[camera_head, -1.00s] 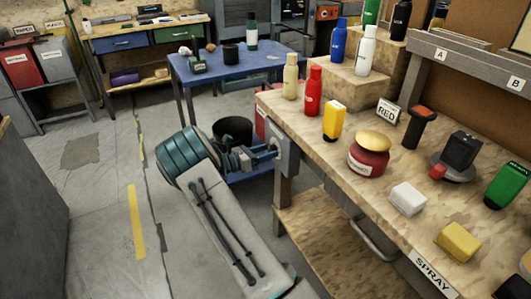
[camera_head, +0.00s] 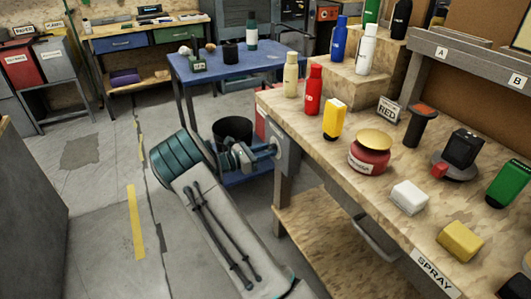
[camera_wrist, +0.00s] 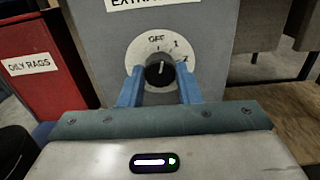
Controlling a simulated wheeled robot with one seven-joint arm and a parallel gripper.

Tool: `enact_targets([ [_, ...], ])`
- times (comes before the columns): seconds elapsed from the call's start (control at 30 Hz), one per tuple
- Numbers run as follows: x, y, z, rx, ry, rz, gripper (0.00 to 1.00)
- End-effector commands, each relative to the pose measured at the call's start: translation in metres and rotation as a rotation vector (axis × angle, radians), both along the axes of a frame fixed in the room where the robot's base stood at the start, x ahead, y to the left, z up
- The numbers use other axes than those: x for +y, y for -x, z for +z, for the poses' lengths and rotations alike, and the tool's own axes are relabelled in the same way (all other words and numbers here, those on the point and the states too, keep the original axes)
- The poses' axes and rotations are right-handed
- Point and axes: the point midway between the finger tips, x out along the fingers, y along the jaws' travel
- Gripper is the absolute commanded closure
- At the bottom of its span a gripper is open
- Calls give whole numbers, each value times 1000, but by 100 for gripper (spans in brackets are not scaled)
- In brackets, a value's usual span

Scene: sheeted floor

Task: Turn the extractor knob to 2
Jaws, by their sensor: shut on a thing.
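The extractor knob (camera_wrist: 158,71) is a black round knob on a white dial (camera_wrist: 134,52) marked OFF, 1 and 2. Its white pointer line points nearly straight up, close to OFF and slightly right of it. The dial is on a grey box (camera_wrist: 100,40) with a partly cut-off label. My gripper (camera_wrist: 160,80) is shut on the knob, with one blue finger on each side. In the head view my gripper (camera_head: 268,152) meets the grey box (camera_head: 281,142) at the workbench's left end. The knob is hidden there.
The workbench (camera_head: 330,150) holds bottles, a red jar (camera_head: 368,158) and sponges close to the right of my arm. A blue table (camera_head: 235,68) and a dark bin (camera_head: 232,130) stand behind. A red oily rags bin (camera_wrist: 40,60) is left of the box. Floor at left is clear.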

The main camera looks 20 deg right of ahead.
Motion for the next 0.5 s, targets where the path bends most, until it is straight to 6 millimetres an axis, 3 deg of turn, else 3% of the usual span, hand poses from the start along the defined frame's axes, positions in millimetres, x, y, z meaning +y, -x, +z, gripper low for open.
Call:
enact_targets([
  [0.5, 1, 0, -3, -488, -19, 1, 93],
])
